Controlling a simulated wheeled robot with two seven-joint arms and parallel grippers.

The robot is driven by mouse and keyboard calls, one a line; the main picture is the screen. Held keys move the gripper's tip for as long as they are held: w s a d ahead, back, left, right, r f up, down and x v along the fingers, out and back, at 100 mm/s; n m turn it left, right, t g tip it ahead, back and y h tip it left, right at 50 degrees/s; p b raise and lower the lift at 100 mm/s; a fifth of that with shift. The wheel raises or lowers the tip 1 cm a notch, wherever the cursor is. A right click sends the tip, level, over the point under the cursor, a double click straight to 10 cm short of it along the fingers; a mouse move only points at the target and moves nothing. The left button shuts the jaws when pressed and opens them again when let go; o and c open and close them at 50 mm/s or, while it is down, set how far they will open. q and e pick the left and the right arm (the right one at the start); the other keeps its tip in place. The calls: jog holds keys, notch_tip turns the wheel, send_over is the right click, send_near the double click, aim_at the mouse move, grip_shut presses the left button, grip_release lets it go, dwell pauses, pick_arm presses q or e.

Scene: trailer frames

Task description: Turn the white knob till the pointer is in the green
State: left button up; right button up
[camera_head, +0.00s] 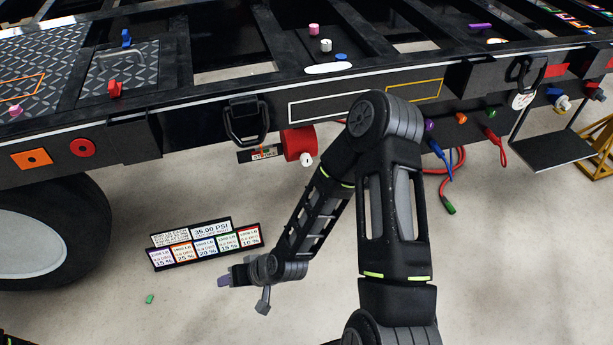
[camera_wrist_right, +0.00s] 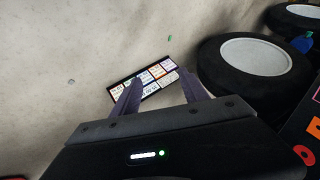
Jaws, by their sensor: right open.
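A white knob (camera_head: 306,160) sticks out from the lower end of a red cylinder (camera_head: 297,143) under the trailer's side rail. Left of the cylinder is a small dark gauge plate (camera_head: 262,154) with an orange upright mark, perhaps the pointer; its green part cannot be made out. My right gripper (camera_head: 223,282) is below and left of the knob, well apart from it, near the label board. In the right wrist view my right gripper (camera_wrist_right: 161,96) has its two purplish fingers spread, with nothing between them. My left gripper is not in view.
A label board (camera_head: 205,243) stands on the floor beyond the right fingers. A tyre (camera_head: 85,215) is at the left. A black hook handle (camera_head: 246,122) hangs from the rail. Red and blue hoses (camera_head: 440,155) hang at the right. Bare floor lies below the knob.

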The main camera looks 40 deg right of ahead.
jog(key=w+d+f+m+t+h+b, duration=0.2)
jog(key=w+d+f+t+b, duration=0.2)
jog(key=w+d+b, duration=0.5)
jog(key=m+t+h+b, duration=0.2)
jog(key=t+h+b, duration=0.55)
jog(key=b, duration=0.65)
send_near(308, 162)
jog(key=w, duration=0.3)
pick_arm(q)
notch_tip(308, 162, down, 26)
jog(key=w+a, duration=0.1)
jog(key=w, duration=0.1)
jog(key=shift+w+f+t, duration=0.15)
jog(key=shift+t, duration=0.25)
pick_arm(e)
jog(key=shift+w+d+r+g+h, duration=0.1)
jog(key=shift+d+r+g+h, duration=0.15)
jog(key=shift+r+g, duration=0.15)
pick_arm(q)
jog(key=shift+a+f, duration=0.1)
pick_arm(e)
jog(key=shift+w+f, duration=0.1)
jog(key=b+x, duration=0.2)
jog(key=x, duration=0.5)
jog(key=shift+f, duration=0.15)
jog(key=shift+w+d, duration=0.15)
jog(key=shift+w, duration=0.15)
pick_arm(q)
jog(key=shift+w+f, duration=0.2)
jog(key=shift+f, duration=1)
